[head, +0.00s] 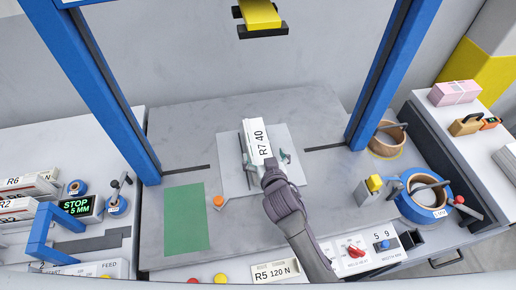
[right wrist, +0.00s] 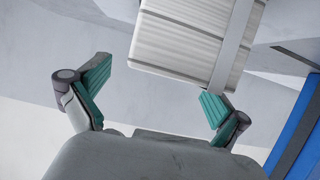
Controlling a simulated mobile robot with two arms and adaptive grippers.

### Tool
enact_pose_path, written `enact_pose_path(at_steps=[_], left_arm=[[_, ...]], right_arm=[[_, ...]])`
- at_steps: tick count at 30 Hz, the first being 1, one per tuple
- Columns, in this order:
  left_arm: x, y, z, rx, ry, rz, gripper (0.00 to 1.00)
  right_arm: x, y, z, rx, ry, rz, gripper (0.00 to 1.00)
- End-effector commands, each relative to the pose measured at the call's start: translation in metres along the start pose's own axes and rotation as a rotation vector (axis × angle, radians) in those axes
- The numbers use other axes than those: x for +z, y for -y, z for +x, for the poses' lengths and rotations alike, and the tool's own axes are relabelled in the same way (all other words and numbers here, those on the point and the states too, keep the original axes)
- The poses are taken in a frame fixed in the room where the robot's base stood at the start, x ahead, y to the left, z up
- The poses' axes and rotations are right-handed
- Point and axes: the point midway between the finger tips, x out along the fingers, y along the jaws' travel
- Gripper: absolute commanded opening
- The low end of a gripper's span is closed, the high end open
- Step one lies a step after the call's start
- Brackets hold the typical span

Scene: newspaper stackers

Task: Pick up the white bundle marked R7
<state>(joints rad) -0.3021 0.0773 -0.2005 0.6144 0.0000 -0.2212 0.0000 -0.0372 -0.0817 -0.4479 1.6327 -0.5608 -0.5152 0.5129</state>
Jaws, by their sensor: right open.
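The white bundle marked R7 40 (head: 256,137) lies on a pale square plate (head: 228,150) in the middle of the grey table. My right gripper (head: 266,163) is at the bundle's near end, its teal fingers spread to either side. In the right wrist view the layered bundle (right wrist: 180,48) with a pale strap is just ahead of my open right gripper (right wrist: 155,93). It sits nearer the right finger, with a wider gap on the left; I cannot tell whether the right finger touches it. My left gripper is not in view.
Blue posts (head: 100,95) (head: 390,75) flank the table, with a yellow-and-black block (head: 260,18) overhead. A green mat (head: 186,218) lies left. An R5 120 N label (head: 275,271) is on the front panel.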

Motion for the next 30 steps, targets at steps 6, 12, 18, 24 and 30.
enact_pose_path(at_steps=[6,12,18,24,30], left_arm=[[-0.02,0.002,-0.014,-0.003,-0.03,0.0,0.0],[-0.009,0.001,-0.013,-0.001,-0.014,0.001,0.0],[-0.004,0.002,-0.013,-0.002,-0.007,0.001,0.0],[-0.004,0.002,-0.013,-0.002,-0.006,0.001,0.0],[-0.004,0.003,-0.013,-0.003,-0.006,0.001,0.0]], right_arm=[[-0.011,0.007,0.027,0.0,0.0,-0.001,1.0],[-0.008,0.007,0.046,-0.001,0.0,-0.002,1.0],[-0.007,0.007,0.048,-0.002,0.0,0.0,1.0],[-0.007,0.007,0.048,-0.001,0.0,-0.001,0.78],[-0.007,0.007,0.048,-0.001,0.0,-0.001,0.45]])
